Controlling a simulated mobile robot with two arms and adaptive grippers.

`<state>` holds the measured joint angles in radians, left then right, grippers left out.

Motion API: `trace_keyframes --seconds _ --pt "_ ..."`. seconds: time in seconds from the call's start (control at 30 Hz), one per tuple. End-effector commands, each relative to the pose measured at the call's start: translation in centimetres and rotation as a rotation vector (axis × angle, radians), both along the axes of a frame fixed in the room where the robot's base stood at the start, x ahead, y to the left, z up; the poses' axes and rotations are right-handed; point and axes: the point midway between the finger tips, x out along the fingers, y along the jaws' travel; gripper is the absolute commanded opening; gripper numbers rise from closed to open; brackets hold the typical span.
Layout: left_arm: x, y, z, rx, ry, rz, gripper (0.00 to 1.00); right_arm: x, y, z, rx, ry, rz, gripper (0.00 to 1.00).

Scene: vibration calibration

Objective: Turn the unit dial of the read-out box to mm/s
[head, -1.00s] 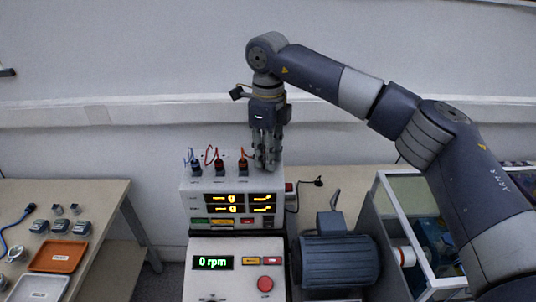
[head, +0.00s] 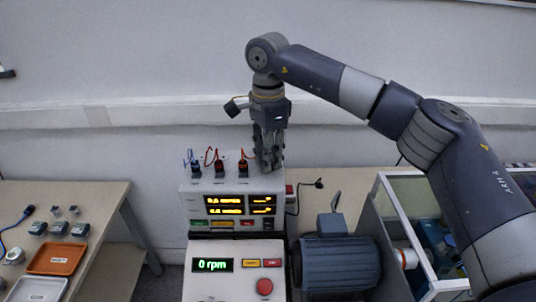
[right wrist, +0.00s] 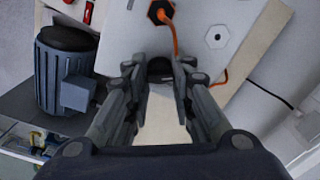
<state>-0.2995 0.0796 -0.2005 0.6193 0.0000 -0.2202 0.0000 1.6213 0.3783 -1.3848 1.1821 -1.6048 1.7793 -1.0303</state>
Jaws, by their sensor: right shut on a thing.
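The read-out box (head: 190,203) is pale, with plugs and cables on its top and two lit yellow display rows (head: 239,205) on its front. The rows now seem to read a number with mm/s, though the text is small and blurred. My right gripper (head: 270,166) points down at the right end of the box top. In the right wrist view its fingers (right wrist: 160,76) are shut on the dark unit dial (right wrist: 160,66), which they partly hide. The box top (right wrist: 193,52) shows there too. My left gripper is not in view.
A control box (head: 220,283) reading 0 rpm, with a red button, stands in front. A blue-grey motor (head: 338,263) stands at right, beside a glass-sided case (head: 392,210). A side table (head: 95,200) at left holds an orange tray (head: 58,258) and small parts.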

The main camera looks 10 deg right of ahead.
Motion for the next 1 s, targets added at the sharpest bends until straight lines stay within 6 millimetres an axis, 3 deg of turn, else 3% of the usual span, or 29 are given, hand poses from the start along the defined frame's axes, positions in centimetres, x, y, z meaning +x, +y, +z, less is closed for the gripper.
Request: trace_keyframes --seconds 0.4,1.0 --pt "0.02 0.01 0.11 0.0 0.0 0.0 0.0 0.12 -0.05 0.25 0.002 -0.006 0.211 0.0" --pt "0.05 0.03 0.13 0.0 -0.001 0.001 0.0 0.16 -0.06 0.31 0.002 -0.008 0.249 0.0"
